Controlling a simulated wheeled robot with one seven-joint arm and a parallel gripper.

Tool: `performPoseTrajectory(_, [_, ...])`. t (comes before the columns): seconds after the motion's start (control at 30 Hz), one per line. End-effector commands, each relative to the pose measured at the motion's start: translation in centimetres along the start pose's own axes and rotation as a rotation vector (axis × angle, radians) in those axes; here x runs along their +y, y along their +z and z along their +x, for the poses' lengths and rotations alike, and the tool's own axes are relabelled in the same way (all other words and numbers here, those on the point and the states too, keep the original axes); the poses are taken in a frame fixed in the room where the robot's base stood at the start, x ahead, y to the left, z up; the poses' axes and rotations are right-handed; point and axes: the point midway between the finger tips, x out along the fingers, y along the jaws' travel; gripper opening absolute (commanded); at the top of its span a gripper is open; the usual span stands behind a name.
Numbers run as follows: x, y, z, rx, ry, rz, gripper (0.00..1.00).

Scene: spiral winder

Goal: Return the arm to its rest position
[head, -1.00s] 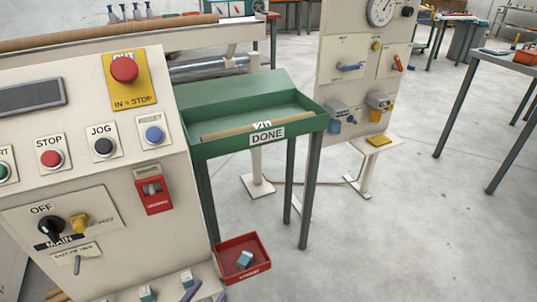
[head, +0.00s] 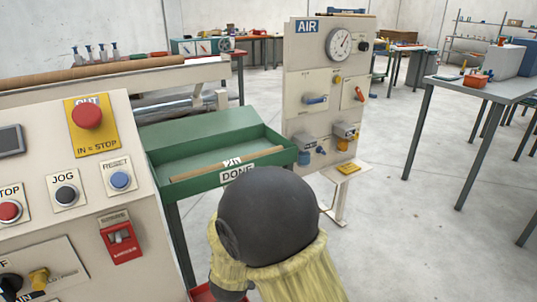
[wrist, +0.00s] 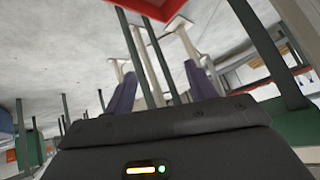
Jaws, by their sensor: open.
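My arm, with a dark rounded joint and a yellow sleeve, rises at the bottom centre of the head view, in front of the green DONE tray (head: 215,142). My gripper (wrist: 162,82) shows in the wrist view, with two purple fingers spread apart and nothing between them. Behind the fingers are grey legs, pale posts and concrete floor. The gripper itself cannot be made out in the head view. The DONE tray holds a brown tube (head: 228,163).
The control panel (head: 75,225) with its buttons stands close on the left. The AIR board (head: 325,100) stands behind the tray. A table (head: 490,85) is at the right, with open floor before it. A red bin (wrist: 150,8) edges the top of the wrist view.

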Motion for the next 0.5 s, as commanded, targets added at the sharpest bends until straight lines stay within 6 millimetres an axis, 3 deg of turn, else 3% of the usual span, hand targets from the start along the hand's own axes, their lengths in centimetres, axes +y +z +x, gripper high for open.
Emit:
performPoseTrajectory(0.03, [1.5, -1.1, -0.6, -0.031, -0.007, 0.003, 0.56])
performPoseTrajectory(0.2, [6.4, -2.5, -3.0, -0.158, -0.031, -0.033, 0.56])
performPoseTrajectory(0.5, [15.8, -2.1, -9.0, -0.354, 0.004, -0.124, 0.56])
